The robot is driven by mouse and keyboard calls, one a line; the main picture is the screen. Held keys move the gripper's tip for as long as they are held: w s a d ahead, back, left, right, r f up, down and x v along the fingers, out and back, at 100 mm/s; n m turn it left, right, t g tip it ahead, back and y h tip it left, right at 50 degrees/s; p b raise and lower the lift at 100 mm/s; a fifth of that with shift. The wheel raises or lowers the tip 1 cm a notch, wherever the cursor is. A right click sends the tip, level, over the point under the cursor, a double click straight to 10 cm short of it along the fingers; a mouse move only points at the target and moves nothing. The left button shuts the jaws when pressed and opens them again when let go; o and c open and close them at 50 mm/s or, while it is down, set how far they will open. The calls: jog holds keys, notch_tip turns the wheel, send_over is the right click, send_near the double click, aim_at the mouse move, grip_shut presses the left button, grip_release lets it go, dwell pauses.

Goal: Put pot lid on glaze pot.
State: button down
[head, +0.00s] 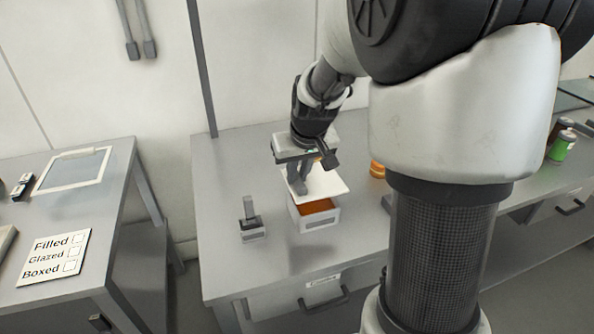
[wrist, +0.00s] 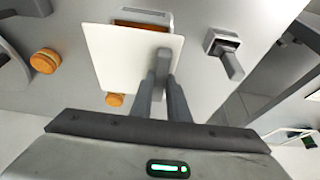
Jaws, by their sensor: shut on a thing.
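The pot lid is a thin white square plate (head: 328,184) with a grey upright handle (wrist: 162,58). My gripper (head: 298,184) is shut on the lid's handle; its fingers also show in the wrist view (wrist: 158,88). The glaze pot (head: 318,224) is a white square box with orange glaze inside, standing on the grey table. The lid is above the pot and covers part of its opening from view. Orange glaze shows past the lid's edge in both views. In the wrist view the pot's rim (wrist: 150,14) shows beyond the lid. Whether lid and pot touch is unclear.
A small grey block with an upright handle (head: 250,226) stands left of the pot. Orange-brown rounds (head: 377,169) lie right of the pot, partly behind my arm. A green can (head: 562,146) stands at far right.

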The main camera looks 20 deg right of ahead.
jog(key=shift+f+b, duration=1.75)
jog(key=shift+f, duration=0.9)
jog(key=shift+f+b, duration=0.3)
jog(key=shift+b, duration=0.1)
jog(key=c, duration=1.2)
grip_release()
jog(key=shift+o, duration=0.2)
jog(key=shift+r, duration=0.1)
jog(key=shift+r+p, duration=2.5)
jog(key=shift+r, duration=0.95)
jog(key=s+a+r+p, duration=0.3)
jog(key=s+r+p, duration=0.1)
jog(key=s+r, duration=0.5)
jog(key=s+a+r+t+p, duration=0.1)
jog(key=s+r+p, duration=0.3)
jog(key=s+r, duration=0.5)
jog(key=s+a, duration=0.1)
jog(key=s, duration=0.4)
jog(key=shift+s+a+r, duration=0.15)
jog(key=shift+s+a, duration=0.15)
jog(key=shift+a, duration=0.1)
